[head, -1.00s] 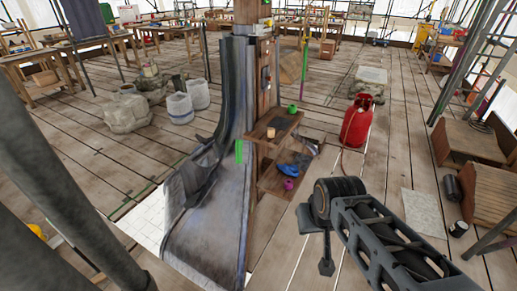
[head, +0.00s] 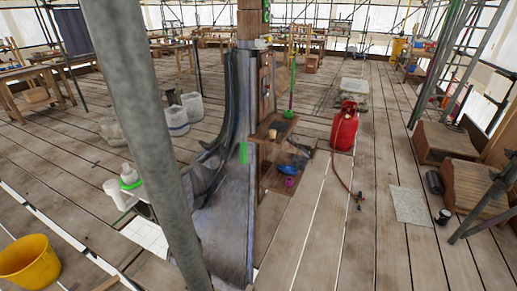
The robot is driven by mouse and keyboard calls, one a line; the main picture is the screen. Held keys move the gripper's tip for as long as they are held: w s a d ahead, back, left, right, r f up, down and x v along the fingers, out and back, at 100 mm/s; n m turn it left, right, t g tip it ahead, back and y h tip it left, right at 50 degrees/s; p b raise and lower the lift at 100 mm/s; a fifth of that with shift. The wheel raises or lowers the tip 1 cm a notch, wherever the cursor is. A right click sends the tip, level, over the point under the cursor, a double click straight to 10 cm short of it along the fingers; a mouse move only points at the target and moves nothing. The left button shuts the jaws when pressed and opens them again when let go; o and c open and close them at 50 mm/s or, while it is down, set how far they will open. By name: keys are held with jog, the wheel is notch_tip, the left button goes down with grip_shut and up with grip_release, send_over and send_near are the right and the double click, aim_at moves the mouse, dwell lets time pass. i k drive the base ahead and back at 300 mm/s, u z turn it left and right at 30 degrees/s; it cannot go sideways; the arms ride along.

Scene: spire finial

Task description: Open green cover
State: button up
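Several green things show in the head view, and I cannot tell which one is the cover. A small upright green piece (head: 243,153) sits at the edge of the grey sheet-like chute (head: 228,215), beside the wooden post. Another green piece (head: 266,11) is high on the post. A green object (head: 289,113) stands at the back of the small wooden shelf (head: 272,127). A white container with a green band (head: 131,184) stands at the left. My gripper is not in view.
A grey scaffold pole (head: 145,120) crosses the near left and hides part of the floor. A yellow bucket (head: 28,262) is at lower left. A red gas cylinder (head: 344,128) with a hose stands right of the shelf. Plank floor (head: 330,225) at centre right is mostly clear.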

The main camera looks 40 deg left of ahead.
aim_at(247, 148)
jog(key=u, duration=0.25)
jog(key=i, duration=1.45)
jog(key=u, duration=0.75)
jog(key=i, duration=1.5)
jog(key=u, duration=1.75)
jog(key=i, duration=0.9)
jog(key=u, duration=0.85)
